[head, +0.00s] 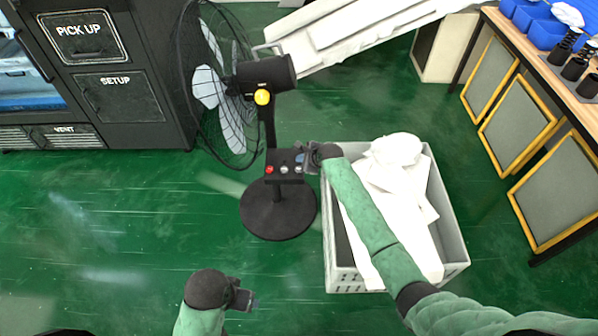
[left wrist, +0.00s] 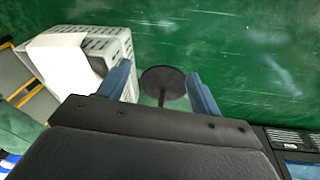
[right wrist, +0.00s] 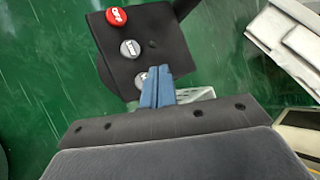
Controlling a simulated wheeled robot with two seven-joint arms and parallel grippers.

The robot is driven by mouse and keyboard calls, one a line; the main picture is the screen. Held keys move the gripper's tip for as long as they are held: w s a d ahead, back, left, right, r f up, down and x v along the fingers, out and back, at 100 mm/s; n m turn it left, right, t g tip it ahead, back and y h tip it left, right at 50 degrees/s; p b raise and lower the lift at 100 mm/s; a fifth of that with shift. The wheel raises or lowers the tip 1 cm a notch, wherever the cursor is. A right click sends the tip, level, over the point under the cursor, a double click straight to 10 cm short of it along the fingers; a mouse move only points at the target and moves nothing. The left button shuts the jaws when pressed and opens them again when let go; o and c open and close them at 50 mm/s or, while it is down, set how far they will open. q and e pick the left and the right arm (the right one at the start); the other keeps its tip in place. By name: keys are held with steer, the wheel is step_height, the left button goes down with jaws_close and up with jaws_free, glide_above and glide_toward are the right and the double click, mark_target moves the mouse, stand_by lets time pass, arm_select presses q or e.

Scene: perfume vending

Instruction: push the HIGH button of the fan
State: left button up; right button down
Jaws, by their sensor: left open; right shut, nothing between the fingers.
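The black fan (head: 265,75) stands on a round base (head: 278,210). Its control box (head: 284,160) carries a red button (right wrist: 116,17), a middle silver button (right wrist: 129,48) and a third silver button (right wrist: 143,78). I cannot read which label says HIGH. My right gripper (head: 301,160) is shut and empty at the right end of the box. In the right wrist view its blue fingertips (right wrist: 157,72) overlap and partly hide the third button; I cannot tell whether they touch it. My left gripper (head: 246,300) is open and empty, low and away from the fan.
A grey crate (head: 457,235) with white cloth (head: 395,190) stands right of the fan, under my right arm. A black vending machine (head: 130,95) stands at the left, beside the fan's cage. A table with yellow-framed panels (head: 515,128) is at the right. The green floor at the lower left is clear.

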mark_target(297, 167)
steer(key=shift+f, duration=0.45)
arm_select(q)
steer(key=shift+w+d+f+b, duration=0.2)
steer(key=shift+d+f+b, duration=0.15)
steer(key=shift+d, duration=0.2)
arm_select(e)
steer(key=shift+f, duration=1.1)
arm_select(q)
steer(key=shift+r, duration=0.25)
arm_select(e)
steer(key=shift+f, duration=0.35)
steer(key=shift+f, duration=0.5)
stand_by(1.0)
arm_select(q)
steer(key=shift+r+p, duration=0.15)
steer(key=shift+p, duration=0.25)
arm_select(e)
steer(key=shift+r, duration=0.15)
arm_select(q)
steer(key=shift+p+v, duration=0.9)
arm_select(e)
steer(key=shift+r, duration=0.7)
arm_select(q)
steer(key=shift+w+d+r, duration=0.1)
steer(key=shift+w, duration=0.05)
arm_select(e)
steer(key=shift+r, duration=0.1)
